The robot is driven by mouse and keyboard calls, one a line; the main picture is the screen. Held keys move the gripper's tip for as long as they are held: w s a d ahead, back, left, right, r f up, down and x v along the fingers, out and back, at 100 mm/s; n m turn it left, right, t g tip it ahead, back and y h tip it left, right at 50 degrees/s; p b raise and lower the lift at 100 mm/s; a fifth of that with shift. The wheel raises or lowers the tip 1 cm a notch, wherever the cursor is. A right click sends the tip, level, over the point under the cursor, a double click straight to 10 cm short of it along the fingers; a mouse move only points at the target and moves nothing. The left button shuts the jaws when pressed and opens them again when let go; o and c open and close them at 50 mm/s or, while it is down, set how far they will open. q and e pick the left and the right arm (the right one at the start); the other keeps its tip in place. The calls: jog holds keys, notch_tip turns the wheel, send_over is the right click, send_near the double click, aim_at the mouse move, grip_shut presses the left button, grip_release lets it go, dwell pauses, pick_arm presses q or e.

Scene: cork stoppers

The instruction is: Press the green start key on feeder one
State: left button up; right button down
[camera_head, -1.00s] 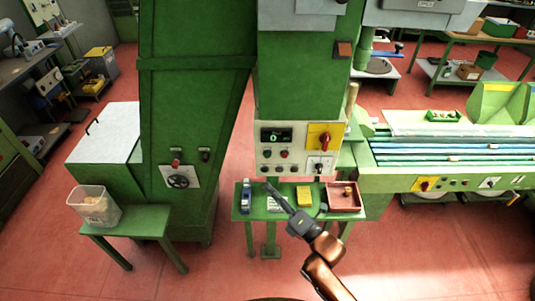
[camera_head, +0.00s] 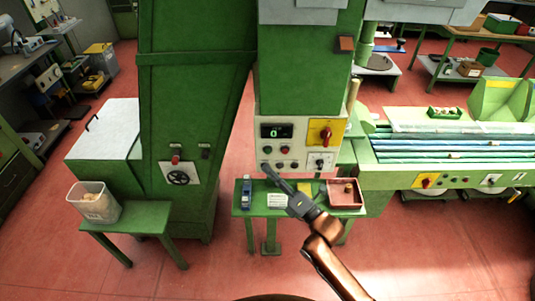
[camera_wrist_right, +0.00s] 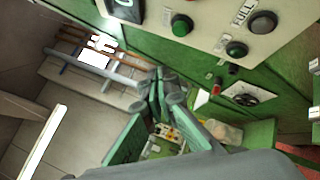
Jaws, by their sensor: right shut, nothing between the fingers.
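A pale control panel (camera_head: 301,135) with a lit display (camera_head: 276,131) is on the green machine in the middle of the head view. Its small keys (camera_head: 283,150) sit below the display; their labels are too small to read there. In the wrist view the fingertips (camera_wrist_right: 165,80) appear apart from both green keys. My left gripper is not in view.
A red rotary switch (camera_head: 326,135) on a yellow plate is at the panel's right. A clear bin (camera_head: 94,203) stands on a stand at left.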

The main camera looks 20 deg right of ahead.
aim_at(268, 152)
jog(key=shift+w+d+b, duration=0.2)
jog(key=shift+w+d, duration=0.1)
jog(key=shift+w, duration=0.7)
jog(key=shift+w+d+b, duration=0.15)
jog(key=shift+w+d, duration=0.1)
jog(key=shift+w, duration=0.75)
jog(key=shift+w+d, duration=0.15)
jog(key=shift+w, duration=0.25)
jog(key=shift+w+d, duration=0.1)
jog(key=shift+w, duration=0.3)
dwell(0.5)
dwell(0.4)
jog(key=shift+s+a, duration=0.25)
jog(key=shift+s, duration=0.6)
